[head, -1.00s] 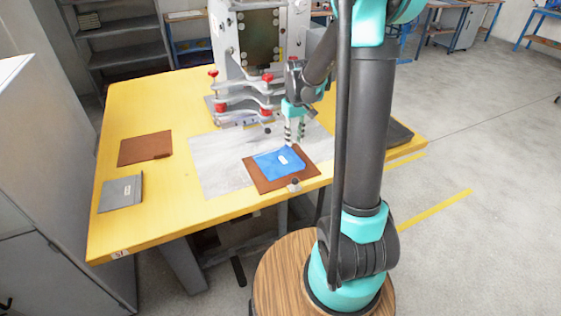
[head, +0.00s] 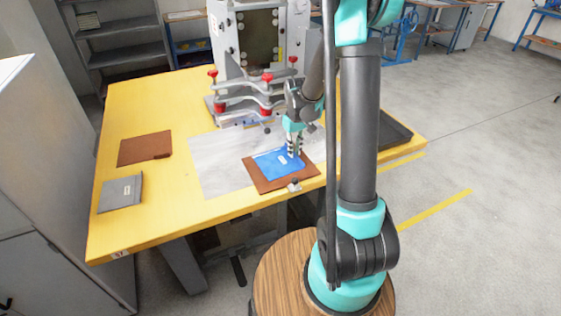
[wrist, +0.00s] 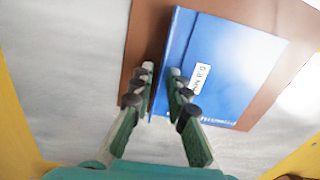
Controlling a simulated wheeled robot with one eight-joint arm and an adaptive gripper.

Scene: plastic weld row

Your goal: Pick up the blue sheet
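The blue sheet (head: 268,164) lies flat on a brown board (head: 264,187) near the front edge of the yellow table. It carries a white label, and in the wrist view the blue sheet (wrist: 235,60) fills the upper right. My gripper (head: 294,152) points down at the sheet's right part in the head view and covers some of it. In the wrist view my gripper (wrist: 161,71) has its fingers apart, one on each side of the sheet's left edge. A gap shows between the fingertips. I cannot tell whether they touch the sheet.
A metal press with red knobs (head: 266,76) stands behind the board. A brown folder-like piece (head: 145,148) and a grey one (head: 120,193) lie on the left. A dark tray (head: 395,131) is at the right. The yellow table (head: 165,210) is clear at front left.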

